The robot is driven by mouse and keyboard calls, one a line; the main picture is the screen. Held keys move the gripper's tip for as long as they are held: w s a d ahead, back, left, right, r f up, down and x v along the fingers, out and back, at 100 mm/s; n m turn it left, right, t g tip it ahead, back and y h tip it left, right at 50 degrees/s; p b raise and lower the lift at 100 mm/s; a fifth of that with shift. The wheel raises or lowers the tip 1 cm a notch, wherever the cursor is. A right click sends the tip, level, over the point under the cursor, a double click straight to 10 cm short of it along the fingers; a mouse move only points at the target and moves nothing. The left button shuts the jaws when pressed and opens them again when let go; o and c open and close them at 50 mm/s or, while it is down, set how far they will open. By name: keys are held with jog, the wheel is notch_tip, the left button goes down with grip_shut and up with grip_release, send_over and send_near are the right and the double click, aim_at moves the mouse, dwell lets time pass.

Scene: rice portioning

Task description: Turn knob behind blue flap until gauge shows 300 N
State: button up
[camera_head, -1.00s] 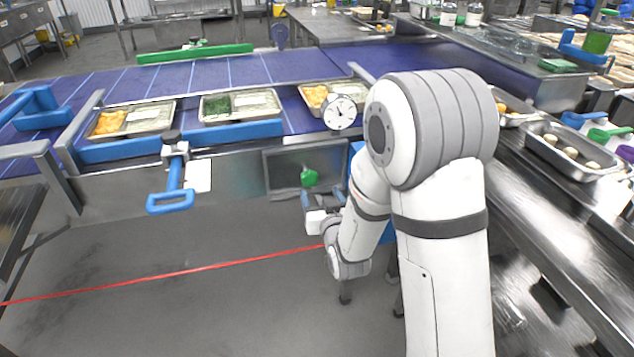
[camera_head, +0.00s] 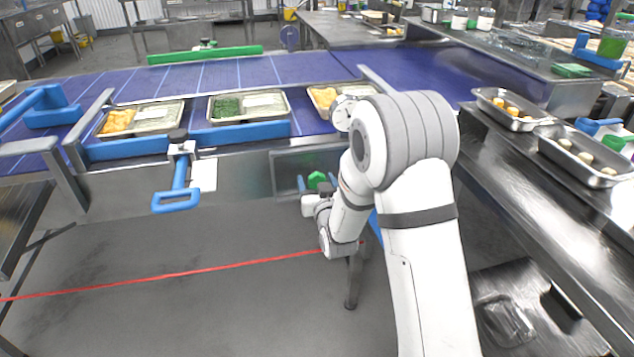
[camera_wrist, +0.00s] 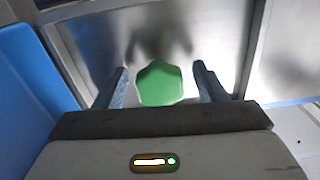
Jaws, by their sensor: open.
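The green knob (camera_head: 316,179) sits in an open recess (camera_head: 285,168) on the front of the conveyor frame; it also shows in the wrist view (camera_wrist: 160,83). My gripper (camera_head: 315,185) is open at the knob. In the wrist view its two fingers (camera_wrist: 162,76) stand on either side of the knob, with a gap at each side. A blue panel, seemingly the flap (camera_wrist: 30,80), stands at the left of the wrist view beside the recess. The round white gauge (camera_head: 340,113) is partly hidden behind my arm, and I cannot read its needle.
Food trays (camera_head: 249,106) stand on the blue conveyor (camera_head: 225,76) above. A blue-handled lever (camera_head: 177,190) hangs left of the recess. A steel counter (camera_head: 530,215) with metal trays lies to the right. A red line (camera_head: 150,280) crosses the open floor.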

jog(key=shift+c, duration=0.2)
jog(key=c, duration=0.9)
jog(key=shift+a, duration=0.1)
jog(key=shift+c, duration=0.3)
jog(key=shift+f+b, duration=0.1)
jog(key=shift+b, duration=0.3)
